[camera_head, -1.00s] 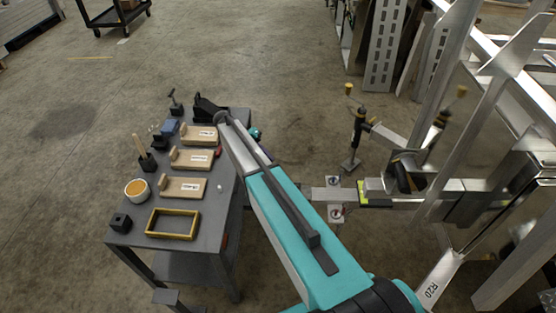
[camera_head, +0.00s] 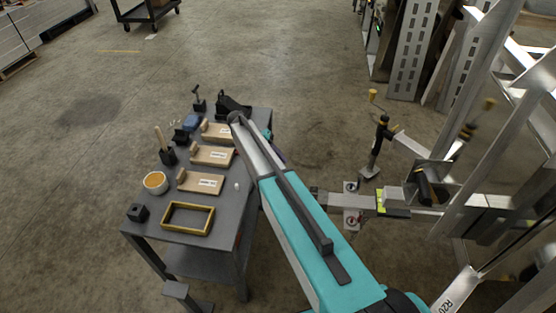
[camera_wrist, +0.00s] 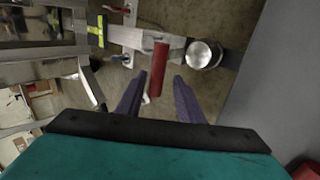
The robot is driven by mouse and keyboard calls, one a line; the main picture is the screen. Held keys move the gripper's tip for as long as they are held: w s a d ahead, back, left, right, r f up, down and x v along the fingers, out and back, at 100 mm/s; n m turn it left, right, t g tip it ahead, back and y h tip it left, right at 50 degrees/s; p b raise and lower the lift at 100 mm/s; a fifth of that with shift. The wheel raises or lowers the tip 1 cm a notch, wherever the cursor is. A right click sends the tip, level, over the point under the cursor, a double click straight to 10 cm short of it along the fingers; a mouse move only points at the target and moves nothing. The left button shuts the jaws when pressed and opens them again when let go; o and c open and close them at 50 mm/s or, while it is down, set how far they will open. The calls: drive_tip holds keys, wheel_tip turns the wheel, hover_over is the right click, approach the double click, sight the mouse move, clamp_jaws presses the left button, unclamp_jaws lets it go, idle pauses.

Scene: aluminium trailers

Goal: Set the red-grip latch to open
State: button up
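In the wrist view a red grip (camera_wrist: 160,70) points toward me from a metal coupler on the trailer tongue (camera_wrist: 128,38). A round silver part (camera_wrist: 203,53) sits just right of it. My gripper (camera_wrist: 159,80) is open, with one dark purple finger on each side of the grip's near end in the picture. No contact shows, and I cannot tell whether the grip is at the fingers' depth. In the head view the tongue (camera_head: 335,201) runs left from the trailer; my arm hides the red grip and most of my gripper.
A grey work table (camera_head: 226,218) stands left of my arm, with wooden blocks, a yellow frame (camera_head: 187,218) and a round tub (camera_head: 155,182). A jack with a yellow handle (camera_head: 380,130) stands by the trailer frame (camera_head: 505,120). Small red-handled parts (camera_wrist: 120,58) flank the tongue.

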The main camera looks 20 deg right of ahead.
drive_tip(key=shift+r, duration=0.15)
drive_tip(key=b+v, duration=0.2)
drive_tip(key=v, duration=1.1)
drive_tip(key=shift+a+r, duration=0.2)
idle(0.4)
